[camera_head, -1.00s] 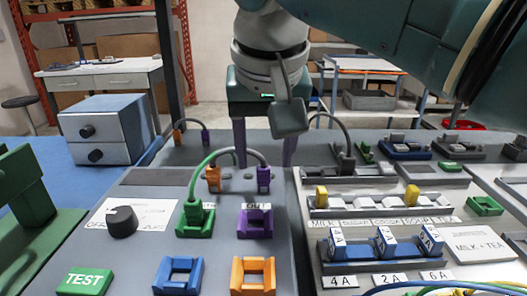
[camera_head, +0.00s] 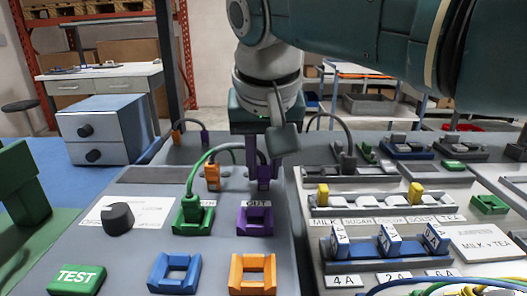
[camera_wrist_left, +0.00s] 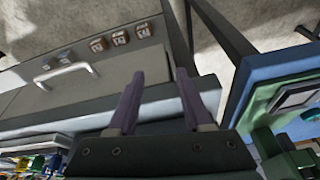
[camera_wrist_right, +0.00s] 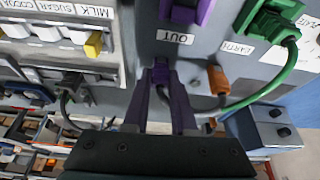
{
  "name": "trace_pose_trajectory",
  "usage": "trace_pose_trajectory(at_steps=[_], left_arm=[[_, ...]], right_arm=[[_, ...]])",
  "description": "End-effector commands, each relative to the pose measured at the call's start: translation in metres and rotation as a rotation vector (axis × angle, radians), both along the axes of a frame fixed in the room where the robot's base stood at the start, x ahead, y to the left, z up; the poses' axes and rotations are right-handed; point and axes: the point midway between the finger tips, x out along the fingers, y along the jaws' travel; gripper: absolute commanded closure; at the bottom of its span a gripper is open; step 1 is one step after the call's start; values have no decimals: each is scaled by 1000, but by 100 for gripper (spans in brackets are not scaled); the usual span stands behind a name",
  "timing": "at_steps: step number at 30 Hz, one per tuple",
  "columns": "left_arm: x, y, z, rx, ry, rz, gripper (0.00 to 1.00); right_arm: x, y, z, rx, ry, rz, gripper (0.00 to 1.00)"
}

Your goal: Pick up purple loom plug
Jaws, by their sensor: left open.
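The purple loom plug (camera_head: 264,184) stands upright on the grey panel behind the purple OUT socket (camera_head: 255,221). A dark lead arches from it to an orange plug (camera_head: 212,178). My right gripper (camera_head: 262,170) points down with its purple fingers on either side of the plug. In the right wrist view the plug (camera_wrist_right: 160,74) sits between the close-set fingertips (camera_wrist_right: 159,82), which look shut on it. Its lower end is partly hidden, so any lift cannot be told. My left gripper (camera_wrist_left: 157,85) is open and empty in its wrist view, away from the plug.
A green plug (camera_head: 192,203) with a green cable stands in its socket to the left. Blue (camera_head: 175,283) and orange (camera_head: 252,286) sockets lie in front. A dark knob (camera_head: 118,219) and the TEST button (camera_head: 77,280) are at left. Dispenser rails (camera_head: 390,243) fill the right side.

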Motion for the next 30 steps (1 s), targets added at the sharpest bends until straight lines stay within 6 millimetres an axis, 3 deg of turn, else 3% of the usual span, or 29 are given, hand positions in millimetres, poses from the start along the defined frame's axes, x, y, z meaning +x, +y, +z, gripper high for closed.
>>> trace_pose_trajectory(at_steps=[6, 23, 30], left_arm=[[0, 0, 0, 1, 0, -1, 50], [0, -1, 0, -5, 0, 4, 50], [0, -2, 6, -10, -1, 6, 50]], right_arm=[[0, 0, 0, 0, 0, 0, 100], [0, 0, 1, 0, 0, 0, 100], [0, 0, 20, 1, -2, 0, 100]])
